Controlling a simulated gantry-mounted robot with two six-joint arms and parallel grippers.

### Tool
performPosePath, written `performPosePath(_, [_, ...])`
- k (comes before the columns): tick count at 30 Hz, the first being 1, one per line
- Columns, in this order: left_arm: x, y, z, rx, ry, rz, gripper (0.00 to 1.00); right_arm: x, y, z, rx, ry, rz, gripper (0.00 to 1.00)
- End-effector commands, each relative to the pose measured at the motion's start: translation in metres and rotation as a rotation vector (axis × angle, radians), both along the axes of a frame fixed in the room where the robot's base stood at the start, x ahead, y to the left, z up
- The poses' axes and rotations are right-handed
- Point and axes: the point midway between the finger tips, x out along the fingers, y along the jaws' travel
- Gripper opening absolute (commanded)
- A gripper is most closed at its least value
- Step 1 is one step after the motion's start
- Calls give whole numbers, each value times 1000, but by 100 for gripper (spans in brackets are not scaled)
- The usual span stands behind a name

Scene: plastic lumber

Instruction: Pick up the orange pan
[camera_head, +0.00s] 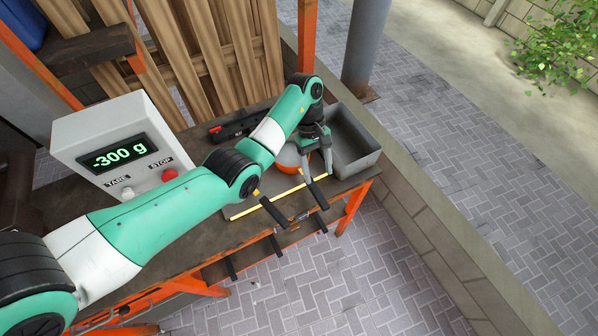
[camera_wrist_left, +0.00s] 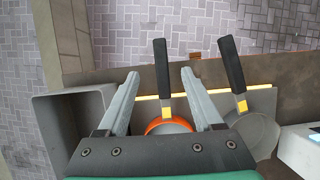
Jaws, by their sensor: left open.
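The orange pan (camera_head: 289,156) lies on the workbench, partly hidden by my left arm and gripper in the head view. Its black handle (camera_head: 318,194) points out past the front edge. In the left wrist view the orange rim (camera_wrist_left: 168,125) shows just beyond the gripper body, and the handle (camera_wrist_left: 162,65) runs up between the fingers. My left gripper (camera_head: 317,176) is open above the pan, with its fingers (camera_wrist_left: 160,75) on either side of the handle and apart from it. My right gripper is not in view.
A grey pan (camera_wrist_left: 254,135) lies beside the orange one, its black handle (camera_head: 273,211) over the edge. A grey open box (camera_head: 356,148) stands close on the other side. A scale reading -300 g (camera_head: 117,152) stands at the left. A yellow strip (camera_head: 245,211) runs along the bench front.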

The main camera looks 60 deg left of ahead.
Motion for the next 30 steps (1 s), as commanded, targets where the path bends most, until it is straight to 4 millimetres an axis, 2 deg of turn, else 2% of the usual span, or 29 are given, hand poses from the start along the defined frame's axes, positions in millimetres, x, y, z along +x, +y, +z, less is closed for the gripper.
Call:
performPosePath(1, [0,5,-11,1,-3,12,68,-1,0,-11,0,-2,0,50])
performPosePath(8, [-1,7,-13,0,-5,20,68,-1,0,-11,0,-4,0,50])
performPosePath(12, [-2,-1,-36,0,-5,19,68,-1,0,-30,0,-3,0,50])
performPosePath(18, [-3,-14,-64,-1,-3,19,68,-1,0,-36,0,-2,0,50])
performPosePath(24, [-2,-16,-72,0,-6,21,68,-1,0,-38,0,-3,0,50])
performPosePath(30, [-2,-19,-107,-2,-4,19,68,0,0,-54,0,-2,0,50])
